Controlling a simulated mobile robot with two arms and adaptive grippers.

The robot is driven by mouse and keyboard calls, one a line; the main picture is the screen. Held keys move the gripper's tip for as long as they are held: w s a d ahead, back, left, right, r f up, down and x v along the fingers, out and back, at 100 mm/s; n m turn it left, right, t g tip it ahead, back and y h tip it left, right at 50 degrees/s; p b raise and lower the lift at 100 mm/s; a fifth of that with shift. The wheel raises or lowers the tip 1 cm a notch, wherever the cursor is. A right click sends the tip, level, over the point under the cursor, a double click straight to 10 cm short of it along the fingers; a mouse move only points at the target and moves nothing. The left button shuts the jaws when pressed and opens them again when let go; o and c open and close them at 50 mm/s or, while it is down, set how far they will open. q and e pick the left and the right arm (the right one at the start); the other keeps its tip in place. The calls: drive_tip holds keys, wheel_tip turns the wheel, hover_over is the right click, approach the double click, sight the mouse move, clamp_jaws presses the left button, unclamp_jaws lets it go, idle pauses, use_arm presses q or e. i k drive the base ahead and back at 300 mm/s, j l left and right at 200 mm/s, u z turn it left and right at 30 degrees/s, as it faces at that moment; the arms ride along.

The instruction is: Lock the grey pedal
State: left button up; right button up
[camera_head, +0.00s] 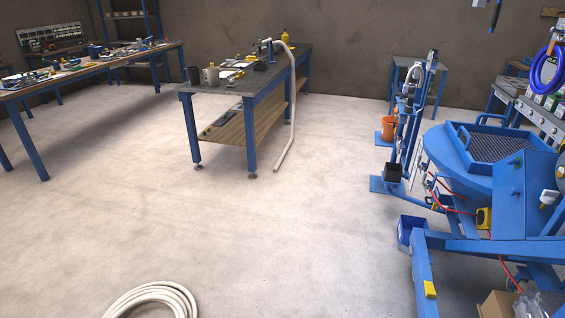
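I cannot pick out a grey pedal for certain in the head view. A tall blue stand machine (405,125) with a blue floor plate stands right of centre, some way off. A black pot (393,172) sits low on it. A large blue machine (462,150) with a grated top fills the right side, nearer to me. Small parts and red hoses low on its side are too small to tell apart. Neither of my grippers is in view.
A blue-legged workbench (250,85) with tools stands at the back centre, and a longer bench (85,70) at the left. A coiled white hose (153,300) lies on the floor in front. A blue bin (411,230) stands by the large machine. The middle floor is clear.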

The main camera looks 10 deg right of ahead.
sight(401, 246)
drive_tip(key=i+l+z, duration=0.1)
drive_tip(key=z, duration=1.3)
drive_tip(key=i+j+z, duration=0.35)
drive_tip(key=i+j, duration=0.55)
drive_tip(key=i, duration=0.35)
drive_tip(key=i+j+z, duration=0.35)
drive_tip(key=i+j, duration=0.8)
drive_tip(key=j, duration=0.05)
